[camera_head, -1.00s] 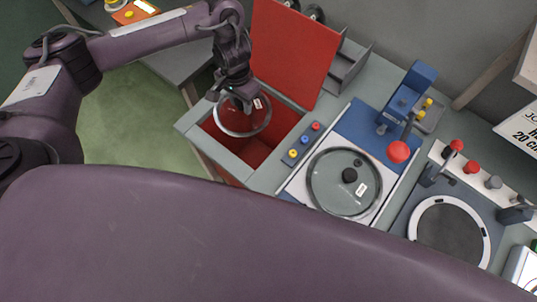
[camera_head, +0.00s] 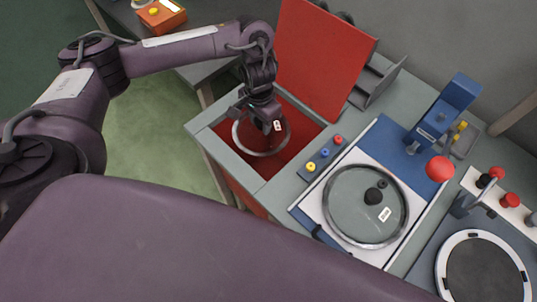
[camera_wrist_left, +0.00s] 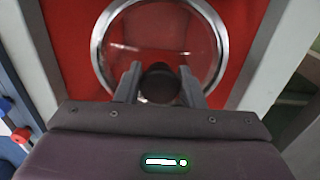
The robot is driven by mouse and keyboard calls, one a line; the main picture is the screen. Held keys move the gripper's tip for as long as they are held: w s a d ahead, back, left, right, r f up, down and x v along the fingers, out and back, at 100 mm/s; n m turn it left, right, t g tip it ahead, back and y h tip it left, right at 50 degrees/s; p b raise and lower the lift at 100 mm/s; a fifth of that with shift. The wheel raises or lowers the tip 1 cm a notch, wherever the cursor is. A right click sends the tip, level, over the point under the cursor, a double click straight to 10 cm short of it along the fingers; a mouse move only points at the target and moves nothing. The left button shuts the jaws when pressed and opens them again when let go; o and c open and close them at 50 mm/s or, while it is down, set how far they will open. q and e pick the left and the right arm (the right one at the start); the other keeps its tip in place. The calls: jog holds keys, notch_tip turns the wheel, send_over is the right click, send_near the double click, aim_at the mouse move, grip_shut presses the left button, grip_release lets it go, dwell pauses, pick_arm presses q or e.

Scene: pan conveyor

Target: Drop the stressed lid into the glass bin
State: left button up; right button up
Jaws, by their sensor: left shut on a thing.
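A round glass lid (camera_head: 243,148) with a metal rim and a small white label hangs from my left gripper (camera_head: 262,122). It is over the open bin with a red inside (camera_head: 236,162), partly within the opening. In the left wrist view, the two fingers of my left gripper (camera_wrist_left: 159,88) are shut on the lid's dark knob, and the clear lid (camera_wrist_left: 150,30) shows against the red bin. The bin's red cover (camera_head: 322,60) stands raised behind the opening. My right gripper is not in view.
A second glass lid (camera_head: 352,215) with a black knob lies on the white and blue station right of the bin. A button strip (camera_head: 324,153) sits between them. A blue press with a red ball handle (camera_head: 439,168) and a round dark plate (camera_head: 484,270) stand further right.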

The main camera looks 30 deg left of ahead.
pick_arm(q)
jog(key=shift+r, duration=0.1)
jog(key=o, duration=1)
jog(key=shift+o, duration=1.3)
notch_tip(320, 180, up, 8)
jog(key=p, duration=0.3)
jog(key=shift+f, duration=0.2)
